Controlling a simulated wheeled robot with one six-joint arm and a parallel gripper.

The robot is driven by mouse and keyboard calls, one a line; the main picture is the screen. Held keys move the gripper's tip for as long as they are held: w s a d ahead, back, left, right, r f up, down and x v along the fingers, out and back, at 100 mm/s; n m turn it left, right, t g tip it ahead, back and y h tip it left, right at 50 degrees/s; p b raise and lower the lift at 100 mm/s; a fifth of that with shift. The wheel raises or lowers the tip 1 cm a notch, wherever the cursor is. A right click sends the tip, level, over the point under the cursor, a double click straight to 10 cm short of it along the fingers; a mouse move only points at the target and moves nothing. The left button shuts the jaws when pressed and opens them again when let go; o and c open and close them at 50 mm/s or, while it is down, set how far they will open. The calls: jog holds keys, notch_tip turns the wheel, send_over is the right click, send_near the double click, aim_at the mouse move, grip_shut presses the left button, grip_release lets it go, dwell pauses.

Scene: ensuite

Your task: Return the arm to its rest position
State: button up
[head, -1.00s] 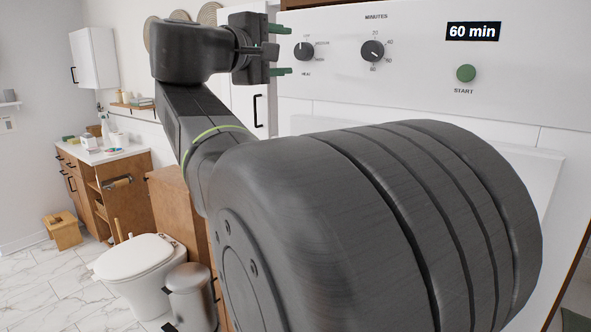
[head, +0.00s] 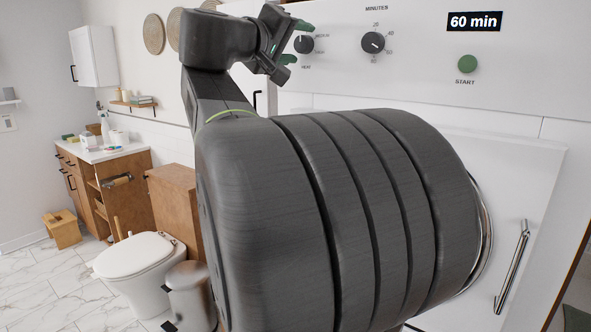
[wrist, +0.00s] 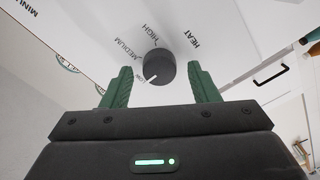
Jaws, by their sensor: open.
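My gripper (head: 297,42) is at the upper middle of the head view, tilted, in front of the heat knob (head: 303,44) on the white dryer-like machine's panel. It is open and empty. In the wrist view my gripper (wrist: 158,88) has its green fingers apart, with the heat knob (wrist: 159,66) beyond and between them. I cannot tell the exact gap to the knob. The knob's pointer is by the low end of its scale. My dark arm covers much of the head view and hides part of the machine front.
The minutes knob (head: 373,42), green start button (head: 467,64) and "60 min" display (head: 475,21) are on the panel. A door handle (head: 512,267) sticks out at lower right. A toilet (head: 138,258), bin (head: 190,297) and wooden vanity (head: 128,180) stand left.

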jog(key=m, duration=0.6)
dwell(0.4)
jog(key=shift+d, duration=0.1)
